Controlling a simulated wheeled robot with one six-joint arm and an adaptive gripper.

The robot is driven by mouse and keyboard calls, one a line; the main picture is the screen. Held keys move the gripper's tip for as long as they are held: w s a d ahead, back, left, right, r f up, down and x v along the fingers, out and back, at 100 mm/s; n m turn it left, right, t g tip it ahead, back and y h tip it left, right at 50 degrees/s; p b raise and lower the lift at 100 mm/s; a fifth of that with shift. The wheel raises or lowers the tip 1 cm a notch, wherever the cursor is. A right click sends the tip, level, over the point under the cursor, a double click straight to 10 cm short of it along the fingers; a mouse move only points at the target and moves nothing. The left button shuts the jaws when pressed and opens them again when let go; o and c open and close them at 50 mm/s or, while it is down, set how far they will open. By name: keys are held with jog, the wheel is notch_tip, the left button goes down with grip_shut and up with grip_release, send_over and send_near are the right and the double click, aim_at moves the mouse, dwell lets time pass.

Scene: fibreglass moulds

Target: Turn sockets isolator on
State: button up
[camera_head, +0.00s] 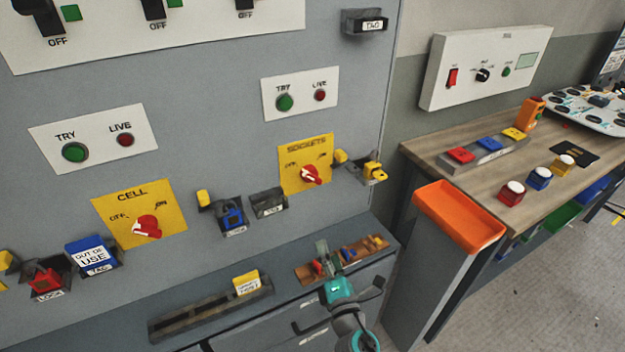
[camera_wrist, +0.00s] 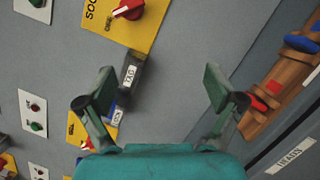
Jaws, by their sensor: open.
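The sockets isolator is a yellow plate (camera_head: 305,154) marked SOCKETS, with a red rotary handle (camera_head: 311,175), on the grey panel. OFF is printed at its left and a blurred mark at its right. The handle's pale end lies on the left, on the OFF side. In the wrist view the plate (camera_wrist: 118,32) and red handle (camera_wrist: 129,9) are cut off at the top edge. My gripper (camera_head: 322,255) is below the isolator, apart from it, over the ledge. In the wrist view my gripper (camera_wrist: 159,77) is open and empty, its fingers wide apart.
A similar CELL isolator (camera_head: 140,215) is to the left. Small holders with a blue lock (camera_head: 232,217) and a TAG label (camera_head: 270,203) sit beside the sockets plate. A wooden rack (camera_head: 342,262) lies on the ledge near my gripper. An orange tray (camera_head: 458,215) stands right.

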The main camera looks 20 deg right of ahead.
aim_at(313, 181)
jog(key=w+r+n, duration=0.1)
jog(key=w+r, duration=0.2)
jog(key=w, duration=0.3)
jog(key=w+r+n, duration=0.1)
jog(key=w+r, duration=0.2)
jog(key=w, duration=0.3)
jog(key=w+d+r+n+t+h, duration=0.1)
jog(key=w+r, duration=0.2)
jog(key=w, duration=0.3)
jog(key=shift+w+d+r, duration=0.1)
jog(key=shift+r, duration=0.15)
jog(key=c, duration=1.2)
